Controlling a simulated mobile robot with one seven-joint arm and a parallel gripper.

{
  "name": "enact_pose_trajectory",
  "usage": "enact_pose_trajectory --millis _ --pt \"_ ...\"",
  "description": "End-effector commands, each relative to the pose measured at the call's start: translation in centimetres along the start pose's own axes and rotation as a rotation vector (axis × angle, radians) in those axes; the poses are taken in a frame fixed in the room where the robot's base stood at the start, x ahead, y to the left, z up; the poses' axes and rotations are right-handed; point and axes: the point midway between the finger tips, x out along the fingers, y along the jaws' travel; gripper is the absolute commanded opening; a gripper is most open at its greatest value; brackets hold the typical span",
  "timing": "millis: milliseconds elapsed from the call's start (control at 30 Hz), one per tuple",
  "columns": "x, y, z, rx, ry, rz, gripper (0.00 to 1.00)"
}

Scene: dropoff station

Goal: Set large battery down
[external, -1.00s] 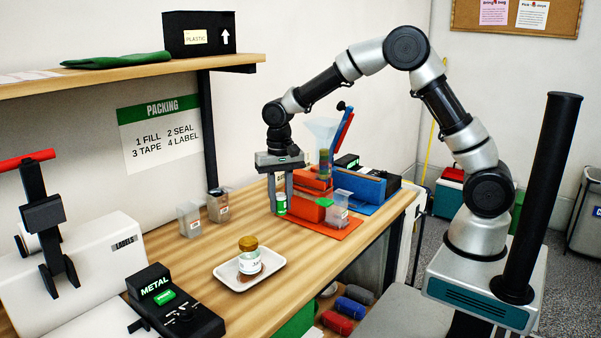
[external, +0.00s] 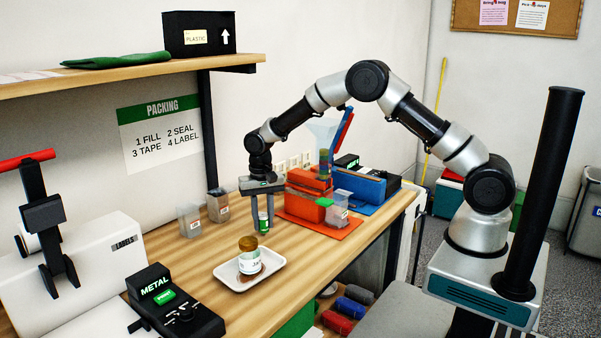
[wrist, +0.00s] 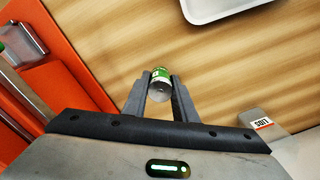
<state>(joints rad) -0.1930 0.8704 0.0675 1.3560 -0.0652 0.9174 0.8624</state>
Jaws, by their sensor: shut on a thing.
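The large battery (external: 263,222) is a small green and white cylinder. My gripper (external: 260,226) is shut on it, with one finger on each side, and points down over the wooden table (external: 185,270). In the wrist view the battery (wrist: 160,82) sits between the two finger ends, its grey end face toward the camera. The battery is upright and low over the table; I cannot tell whether its bottom touches the wood.
A white tray (external: 229,278) with a gold-lidded jar (external: 251,258) stands in front. Two small bins (external: 217,206) stand to the left, one labelled LIDS in the wrist view (wrist: 262,124). An orange mat (external: 322,233) with a red-orange device lies to the right. Bare wood surrounds the battery.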

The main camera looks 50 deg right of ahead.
Motion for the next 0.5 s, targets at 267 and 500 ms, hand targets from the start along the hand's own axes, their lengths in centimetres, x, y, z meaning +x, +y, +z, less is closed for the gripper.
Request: enact_pose_trajectory --millis 267,500 --pt "1.20 -0.02 0.00 0.000 0.000 -0.001 0.00" --pt "1.53 -0.02 0.03 0.000 0.000 -0.001 0.33"
